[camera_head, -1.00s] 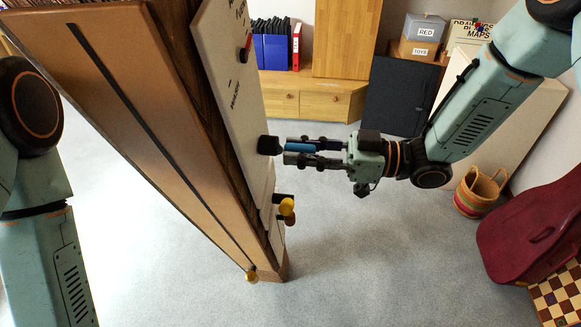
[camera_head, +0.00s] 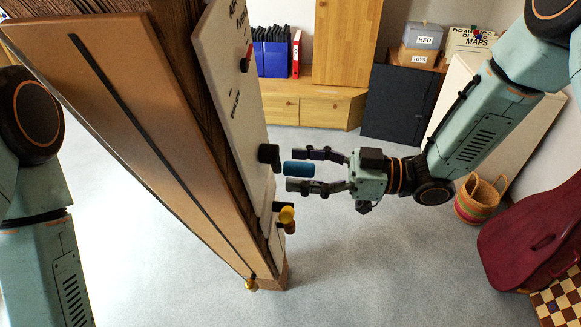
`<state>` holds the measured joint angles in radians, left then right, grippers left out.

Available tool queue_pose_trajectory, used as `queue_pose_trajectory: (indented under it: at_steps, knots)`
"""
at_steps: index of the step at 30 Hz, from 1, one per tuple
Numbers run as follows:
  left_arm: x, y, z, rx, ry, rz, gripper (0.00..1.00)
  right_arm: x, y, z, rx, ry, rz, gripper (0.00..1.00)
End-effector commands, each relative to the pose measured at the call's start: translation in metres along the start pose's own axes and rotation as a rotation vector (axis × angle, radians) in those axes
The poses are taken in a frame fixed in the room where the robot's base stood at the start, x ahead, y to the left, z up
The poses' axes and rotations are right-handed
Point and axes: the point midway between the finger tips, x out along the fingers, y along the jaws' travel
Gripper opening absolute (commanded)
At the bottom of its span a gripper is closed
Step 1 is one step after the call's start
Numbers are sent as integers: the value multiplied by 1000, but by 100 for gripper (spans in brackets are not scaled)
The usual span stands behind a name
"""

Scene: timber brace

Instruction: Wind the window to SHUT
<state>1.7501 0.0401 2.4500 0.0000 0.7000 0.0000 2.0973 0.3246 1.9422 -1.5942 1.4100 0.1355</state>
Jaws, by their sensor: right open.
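A blue crank handle (camera_head: 298,169) sticks out to the right from a black crank arm (camera_head: 268,156) on the white panel (camera_head: 228,75) of the timber post. My right gripper (camera_head: 300,170) comes in from the right and is open, with one finger above and one below the blue handle in the picture. Gaps show between the handle and both fingers. A red pointer (camera_head: 246,65) sits higher on the panel, whose lettering is too steeply angled to read fully. My left arm shows at the left edge; its gripper is out of view.
The timber post (camera_head: 130,130) fills the left middle. A basket (camera_head: 480,198) and a dark red case (camera_head: 530,240) stand right. Grey floor lies clear below.

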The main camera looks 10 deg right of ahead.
Motion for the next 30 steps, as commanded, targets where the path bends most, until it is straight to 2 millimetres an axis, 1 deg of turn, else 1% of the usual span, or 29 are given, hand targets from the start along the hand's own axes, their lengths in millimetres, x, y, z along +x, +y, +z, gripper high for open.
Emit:
queue_pose_trajectory:
  at_steps: [1,30]
  knots:
    - [-4,0,0,0,0,0,35,-4,0,-2,1,1,2,64]
    - [-43,0,0,0,0,0,35,-68,0,-2,0,0,2,64]
